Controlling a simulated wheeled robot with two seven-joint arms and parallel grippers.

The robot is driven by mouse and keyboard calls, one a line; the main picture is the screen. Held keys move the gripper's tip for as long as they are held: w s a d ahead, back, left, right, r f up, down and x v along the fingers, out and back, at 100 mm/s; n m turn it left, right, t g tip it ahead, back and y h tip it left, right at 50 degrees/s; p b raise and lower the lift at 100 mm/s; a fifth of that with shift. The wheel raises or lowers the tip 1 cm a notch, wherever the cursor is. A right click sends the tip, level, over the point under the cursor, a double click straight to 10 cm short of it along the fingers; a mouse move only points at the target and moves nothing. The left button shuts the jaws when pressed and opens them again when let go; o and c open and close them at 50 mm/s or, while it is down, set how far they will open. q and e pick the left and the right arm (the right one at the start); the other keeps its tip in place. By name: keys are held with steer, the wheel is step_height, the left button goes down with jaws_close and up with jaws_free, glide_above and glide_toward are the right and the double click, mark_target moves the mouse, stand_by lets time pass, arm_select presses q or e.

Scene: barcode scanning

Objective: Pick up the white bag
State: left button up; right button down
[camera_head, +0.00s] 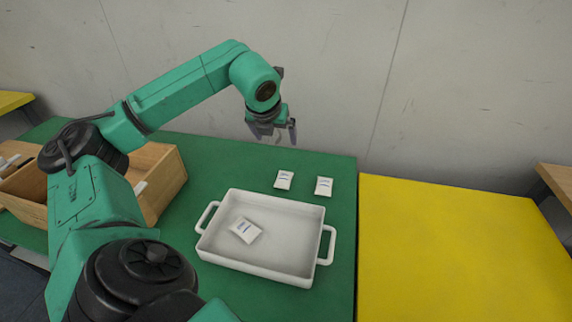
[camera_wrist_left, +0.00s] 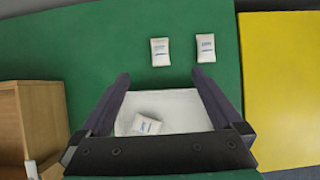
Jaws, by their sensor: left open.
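One white bag (camera_head: 284,180) and another white bag (camera_head: 324,186) lie on the green table behind the white tray (camera_head: 212,246). They also show in the left wrist view, one on the left (camera_wrist_left: 160,52) and one on the right (camera_wrist_left: 205,48). A third white bag (camera_head: 245,230) lies tilted inside the tray, and it shows in the left wrist view (camera_wrist_left: 146,124). My left gripper (camera_head: 284,138) is open and empty, held above the back of the table, apart from the bags. My right gripper is not in view.
A wooden box (camera_head: 162,180) stands left of the tray, partly hidden by my left arm. A yellow table (camera_head: 460,250) adjoins the green table (camera_head: 340,280) on the right and is bare. A grey wall (camera_head: 330,80) rises behind.

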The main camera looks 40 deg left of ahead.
arm_select(q)
steer(key=b, duration=1)
glide_toward(283, 178)
steer(key=v, duration=0.4)
steer(key=p+x, duration=0.1)
steer(key=x, duration=1.2)
steer(key=shift+w+f, duration=0.25)
steer(key=shift+f, duration=0.05)
steer(key=shift+s+r, duration=0.1)
steer(key=c, duration=1.5)
steer(key=shift+o, duration=0.2)
